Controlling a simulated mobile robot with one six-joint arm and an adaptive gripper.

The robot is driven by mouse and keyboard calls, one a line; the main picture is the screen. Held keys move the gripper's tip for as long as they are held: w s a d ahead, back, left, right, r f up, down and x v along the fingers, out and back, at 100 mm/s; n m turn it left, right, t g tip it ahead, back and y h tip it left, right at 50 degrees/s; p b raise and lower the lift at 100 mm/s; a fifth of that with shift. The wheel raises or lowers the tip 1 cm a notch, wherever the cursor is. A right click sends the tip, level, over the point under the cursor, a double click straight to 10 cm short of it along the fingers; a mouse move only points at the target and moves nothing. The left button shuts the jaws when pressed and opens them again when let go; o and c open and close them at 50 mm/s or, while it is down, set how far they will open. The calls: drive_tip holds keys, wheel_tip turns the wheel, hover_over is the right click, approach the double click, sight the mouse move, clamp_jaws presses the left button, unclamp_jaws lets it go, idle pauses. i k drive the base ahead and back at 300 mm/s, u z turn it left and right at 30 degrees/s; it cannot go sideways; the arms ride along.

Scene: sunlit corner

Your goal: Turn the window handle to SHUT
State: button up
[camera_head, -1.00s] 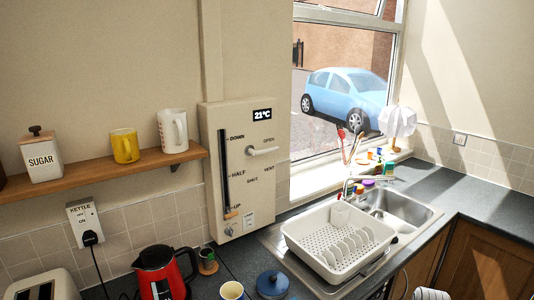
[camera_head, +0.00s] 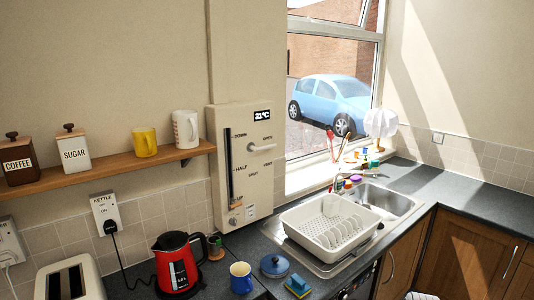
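The window handle (camera_head: 262,148) is a white lever on the cream wall panel (camera_head: 218,150). It lies about level, its free end pointing right. The labels OPEN, VENT and SHUT are printed around it, with OPEN above, VENT to the lower right and SHUT below. The lever does not point at SHUT. The window (camera_head: 335,90) is to the right of the panel, and its top pane looks tilted. My gripper is not in view.
A shelf (camera_head: 110,172) with canisters and mugs runs left of the panel. A red kettle (camera_head: 176,262), a blue mug (camera_head: 241,277) and a toaster (camera_head: 70,283) stand on the counter below. A dish rack (camera_head: 300,238) and sink (camera_head: 395,203) are at the right.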

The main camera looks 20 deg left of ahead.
sight(255, 149)
drive_tip(key=k, duration=0.75)
drive_tip(key=u, duration=0.25)
drive_tip(key=i, duration=0.55)
drive_tip(key=u, duration=0.7)
drive_tip(key=i, duration=1.65)
drive_tip(key=z, duration=0.55)
